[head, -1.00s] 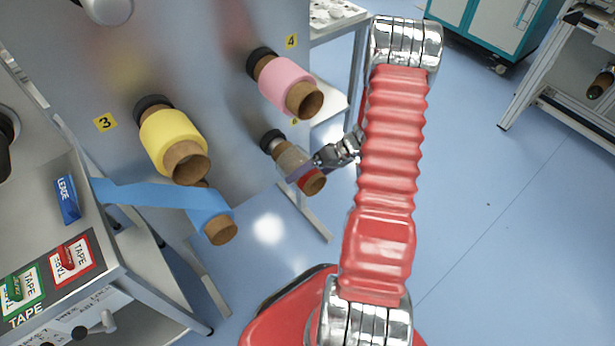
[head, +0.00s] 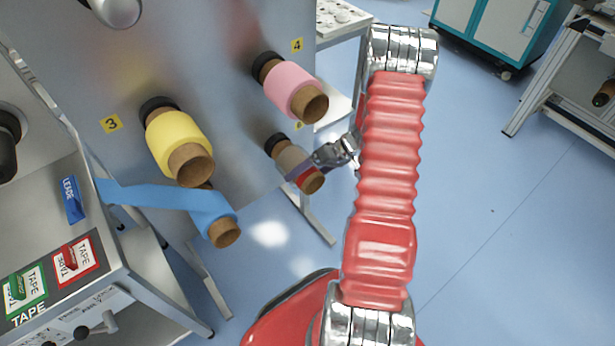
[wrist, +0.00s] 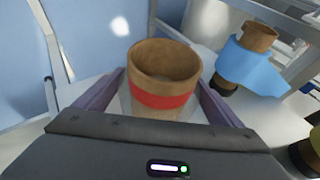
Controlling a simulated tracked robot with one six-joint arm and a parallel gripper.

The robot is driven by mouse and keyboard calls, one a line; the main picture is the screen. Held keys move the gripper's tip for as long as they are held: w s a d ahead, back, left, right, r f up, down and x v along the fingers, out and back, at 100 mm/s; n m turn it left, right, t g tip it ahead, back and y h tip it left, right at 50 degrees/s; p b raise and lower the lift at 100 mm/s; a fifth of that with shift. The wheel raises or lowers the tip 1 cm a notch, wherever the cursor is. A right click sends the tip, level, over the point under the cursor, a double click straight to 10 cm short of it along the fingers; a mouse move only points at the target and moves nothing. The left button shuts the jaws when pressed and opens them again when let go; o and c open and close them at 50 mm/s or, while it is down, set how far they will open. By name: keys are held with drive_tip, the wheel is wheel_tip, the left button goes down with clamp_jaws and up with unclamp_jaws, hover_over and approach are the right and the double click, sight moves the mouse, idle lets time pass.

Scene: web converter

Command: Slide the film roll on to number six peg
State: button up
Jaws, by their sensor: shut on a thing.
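The film roll, a brown core with a red band and pale clear film, shows in the head view (head: 313,183) and the wrist view (wrist: 164,101). My gripper (head: 304,170) is shut on it, with one purple finger on each side in the wrist view. The roll lines up with the number six peg's black hub (head: 275,144), on the panel's lower right. Its inner end appears close to or against the hub; contact cannot be told. The peg's shaft is hidden. A yellow label (head: 298,126) beside it is partly covered.
A pink roll (head: 290,88) sits above on peg four, and a yellow roll (head: 178,140) on peg three. A blue roll (head: 211,213) with its web stretched left hangs lower left. Open floor (head: 480,200) lies right of my arm.

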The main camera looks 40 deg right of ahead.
drive_tip(key=shift+w, duration=0.35)
drive_tip(key=o, duration=1.4)
drive_tip(key=shift+o, duration=0.2)
drive_tip(key=shift+s, duration=0.1)
drive_tip(key=v, duration=1.3)
drive_tip(key=shift+d+r, duration=0.2)
drive_tip(key=shift+d, duration=0.1)
drive_tip(key=shift+s, duration=0.1)
